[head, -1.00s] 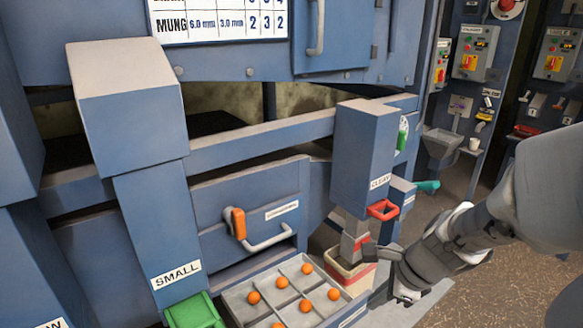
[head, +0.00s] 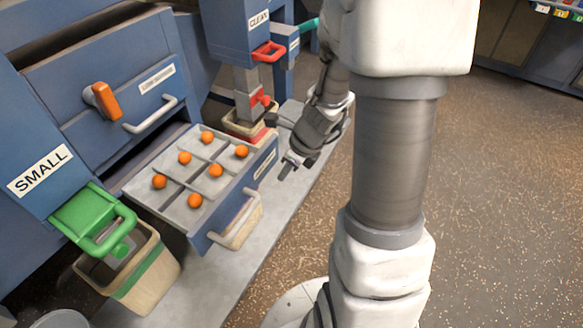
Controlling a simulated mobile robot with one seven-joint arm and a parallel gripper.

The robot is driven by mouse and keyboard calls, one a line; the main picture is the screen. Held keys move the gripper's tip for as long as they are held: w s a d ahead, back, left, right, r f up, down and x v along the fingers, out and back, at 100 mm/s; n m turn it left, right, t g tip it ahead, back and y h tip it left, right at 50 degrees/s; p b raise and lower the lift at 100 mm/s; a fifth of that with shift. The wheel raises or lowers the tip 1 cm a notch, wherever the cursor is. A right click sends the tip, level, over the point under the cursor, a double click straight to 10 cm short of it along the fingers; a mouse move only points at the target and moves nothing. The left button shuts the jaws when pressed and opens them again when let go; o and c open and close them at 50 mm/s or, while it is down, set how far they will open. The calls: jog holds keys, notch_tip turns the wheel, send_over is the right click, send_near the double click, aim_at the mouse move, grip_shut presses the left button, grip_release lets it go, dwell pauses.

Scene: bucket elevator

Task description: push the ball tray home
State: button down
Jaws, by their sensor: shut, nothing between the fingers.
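The ball tray (head: 178,214) is a shallow blue-sided drawer with a grey divided bed and a pale bar handle (head: 234,222) on its front. It stands pulled out below the blue machine front. Several orange balls (head: 195,201) lie spread over its compartments. My gripper (head: 279,145) is at the right of the tray, beside its far right part, apart from the handle. Its fingers are small in view and look empty. My arm comes in from the right and covers part of the floor.
A green chute handle (head: 95,220) with a bin (head: 135,275) below is left of the tray. A red-handled chute (head: 269,52) marked CLEAN stands behind, over another bin (head: 243,128). A closed drawer with an orange latch (head: 102,101) is above the tray. Open floor (head: 480,200) lies right.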

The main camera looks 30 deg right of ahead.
aim_at(263, 176)
jog(key=shift+w+a+f+p, duration=0.1)
jog(key=shift+w+a+p, duration=0.05)
jog(key=shift+w+a, duration=0.6)
jog(key=shift+w+a+p, duration=0.15)
jog(key=shift+w+a, duration=0.3)
jog(key=shift+w, duration=0.45)
jog(key=shift+w+a, duration=0.1)
